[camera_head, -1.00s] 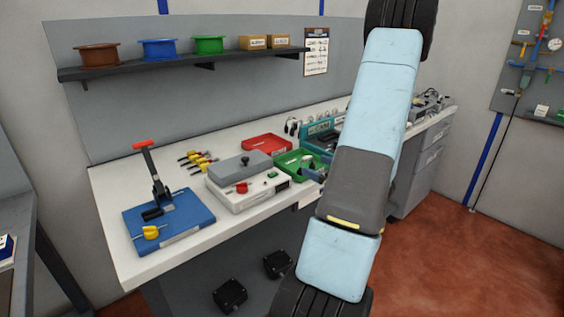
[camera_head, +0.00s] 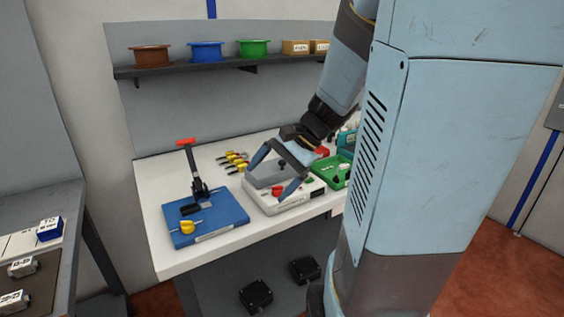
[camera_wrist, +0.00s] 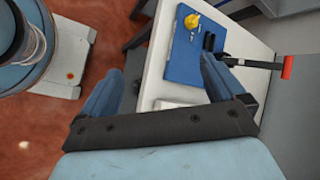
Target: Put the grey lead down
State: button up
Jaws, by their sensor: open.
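I cannot make out a grey lead in any view. My gripper (camera_head: 270,182) is open, its fingers spread in front of the white device with a grey top (camera_head: 270,172) on the bench. In the wrist view the gripper (camera_wrist: 160,66) shows both blue fingers well apart, with nothing held between them. The bench edge and red floor show beyond the fingers there. Whether the gripper touches the device cannot be told.
A blue board (camera_head: 225,221) with a red-handled lever (camera_head: 190,160) and a yellow knob (camera_head: 187,227) lies left on the white bench (camera_head: 160,255). Several yellow-handled tools (camera_head: 234,161) lie behind. A green tray (camera_head: 335,174) is to the right, partly hidden by my arm.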

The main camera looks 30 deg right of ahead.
jog(key=s+a+r+n+t+h, duration=0.2)
jog(key=s+r+n+h, duration=0.5)
jog(key=n, duration=0.4)
jog(key=shift+s+r+t+h, duration=0.3)
jog(key=shift+s+r+t, duration=0.35)
jog(key=shift+s, duration=0.25)
jog(key=shift+d, duration=0.15)
